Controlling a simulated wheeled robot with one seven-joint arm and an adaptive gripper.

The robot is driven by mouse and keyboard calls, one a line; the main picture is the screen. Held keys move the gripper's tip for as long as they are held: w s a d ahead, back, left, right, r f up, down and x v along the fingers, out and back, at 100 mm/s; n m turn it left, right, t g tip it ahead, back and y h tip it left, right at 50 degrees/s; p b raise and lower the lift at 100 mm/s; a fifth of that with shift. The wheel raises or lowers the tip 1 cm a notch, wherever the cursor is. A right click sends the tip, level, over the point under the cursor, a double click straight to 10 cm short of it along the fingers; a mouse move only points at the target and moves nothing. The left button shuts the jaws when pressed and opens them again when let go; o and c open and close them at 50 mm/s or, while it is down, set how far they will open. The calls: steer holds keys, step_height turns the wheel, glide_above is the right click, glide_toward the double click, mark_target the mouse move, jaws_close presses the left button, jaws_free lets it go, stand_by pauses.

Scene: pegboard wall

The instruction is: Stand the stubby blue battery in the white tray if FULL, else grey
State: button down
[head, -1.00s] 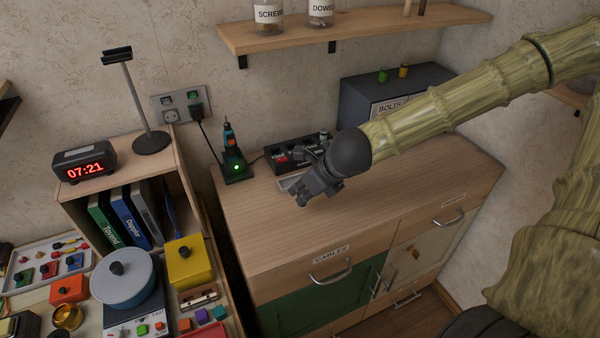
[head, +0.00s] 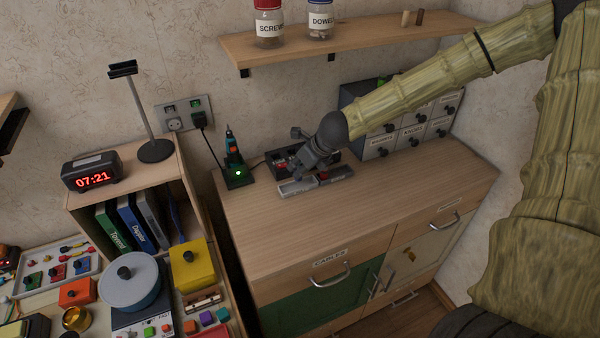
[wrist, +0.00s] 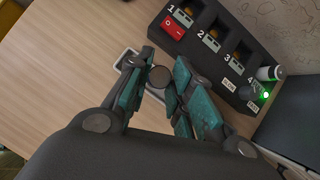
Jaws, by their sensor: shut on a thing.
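My gripper (head: 302,172) is over the back of the wooden cabinet top. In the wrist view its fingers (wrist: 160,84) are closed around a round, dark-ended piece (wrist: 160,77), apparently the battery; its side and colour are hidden. A low tray with a pale left part (head: 297,187) and a darker right part (head: 341,173) lies just below; a pale rim (wrist: 127,60) shows beside the fingers.
A white-topped cylinder (wrist: 266,73) stands at the charger's slot 4 end. A screwdriver stand (head: 238,175) is to the left, a grey drawer unit (head: 405,130) to the right. A shelf (head: 350,38) with jars hangs above. The front cabinet top (head: 350,220) is clear.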

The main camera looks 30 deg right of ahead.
mark_target(300, 180)
steer(key=shift+f, duration=1.7)
steer(key=shift+f, duration=0.15)
steer(key=c, duration=1.3)
jaws_free()
steer(key=shift+o, duration=0.2)
steer(key=shift+r, duration=0.25)
steer(key=shift+v, duration=0.9)
steer(key=v, duration=1)
